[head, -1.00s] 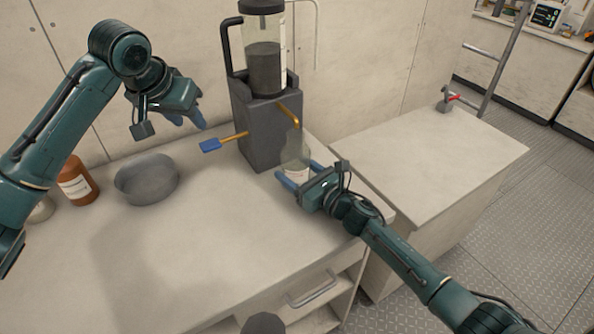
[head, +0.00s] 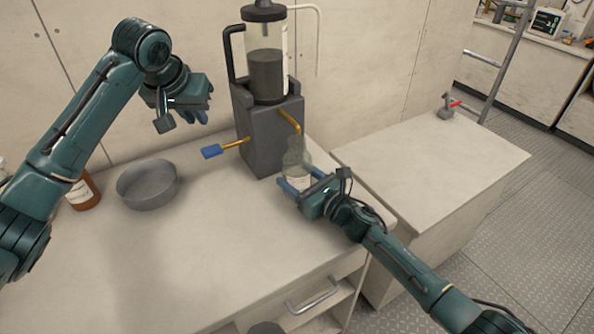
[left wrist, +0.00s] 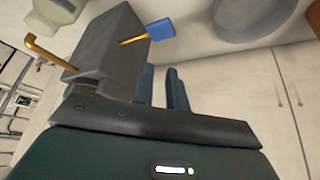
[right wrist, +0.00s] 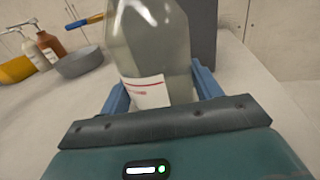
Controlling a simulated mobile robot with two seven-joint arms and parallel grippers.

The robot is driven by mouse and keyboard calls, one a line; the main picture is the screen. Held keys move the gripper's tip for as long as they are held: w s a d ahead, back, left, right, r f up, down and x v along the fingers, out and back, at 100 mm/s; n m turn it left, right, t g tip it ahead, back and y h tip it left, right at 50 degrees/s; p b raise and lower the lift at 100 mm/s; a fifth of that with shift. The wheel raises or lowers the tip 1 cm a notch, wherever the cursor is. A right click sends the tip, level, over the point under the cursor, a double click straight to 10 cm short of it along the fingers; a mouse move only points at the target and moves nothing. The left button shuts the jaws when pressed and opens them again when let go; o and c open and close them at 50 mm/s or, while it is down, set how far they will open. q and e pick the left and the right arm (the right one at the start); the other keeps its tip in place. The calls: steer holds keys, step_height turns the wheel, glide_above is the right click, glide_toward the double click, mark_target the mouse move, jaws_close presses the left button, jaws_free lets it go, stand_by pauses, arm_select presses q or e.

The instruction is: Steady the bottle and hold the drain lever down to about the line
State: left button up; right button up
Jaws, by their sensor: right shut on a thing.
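A clear bottle (head: 298,163) with a white label stands upright on the counter, under the brass spout (head: 289,120) of a dark grey dispenser (head: 268,135). My right gripper (head: 302,182) is shut on the bottle low down. The right wrist view shows the bottle (right wrist: 150,45) between the blue fingers. The drain lever (head: 211,151), a brass rod with a blue paddle, sticks out of the dispenser's left side. It also shows in the left wrist view (left wrist: 160,28). My left gripper (head: 195,116) is open and empty, above and left of the lever. I cannot make out a line.
A grey bowl (head: 148,186) sits left of the lever. A brown bottle (head: 84,192) stands further left, partly behind my left arm. The counter (head: 215,245) in front is clear. A lower bench (head: 430,170) is at the right.

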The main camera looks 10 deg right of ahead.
mark_target(211, 150)
arm_select(q)
steer(key=shift+w+d+n+y, duration=0.15)
steer(key=shift+w+d+n, duration=0.2)
steer(key=shift+w, duration=0.15)
steer(key=shift+w+d+n+y, duration=0.2)
steer(key=shift+w+n, duration=0.15)
steer(key=shift+w, duration=0.15)
jaws_close()
steer(key=shift+w+f, duration=0.1)
steer(key=shift+f, duration=3.15)
steer(key=shift+f, duration=1.85)
stand_by(1.5)
